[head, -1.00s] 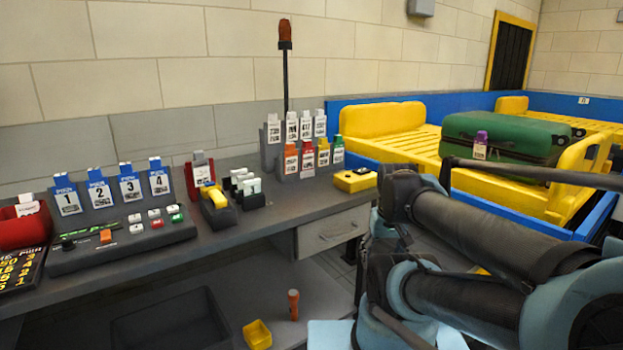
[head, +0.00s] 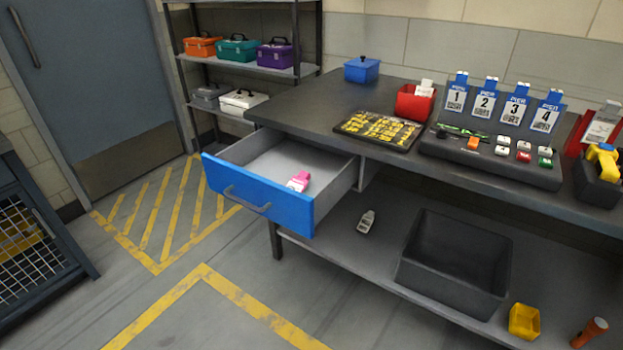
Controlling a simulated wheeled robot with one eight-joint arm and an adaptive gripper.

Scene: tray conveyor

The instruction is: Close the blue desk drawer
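The blue desk drawer (head: 257,199) is pulled well out from under the left end of the grey desk (head: 332,92). It has a blue front with a dark bar handle (head: 246,200) and pale grey inner walls. A pink and white item (head: 299,181) lies inside it, towards the right side. My gripper is not in view now, so whether it is open or shut cannot be seen.
Yellow-striped floor in front of and left of the drawer is clear. A dark mesh cabinet (head: 36,243) stands at the left edge. A black bin (head: 455,262) sits on the lower shelf. A rack with coloured toolboxes (head: 239,51) stands behind.

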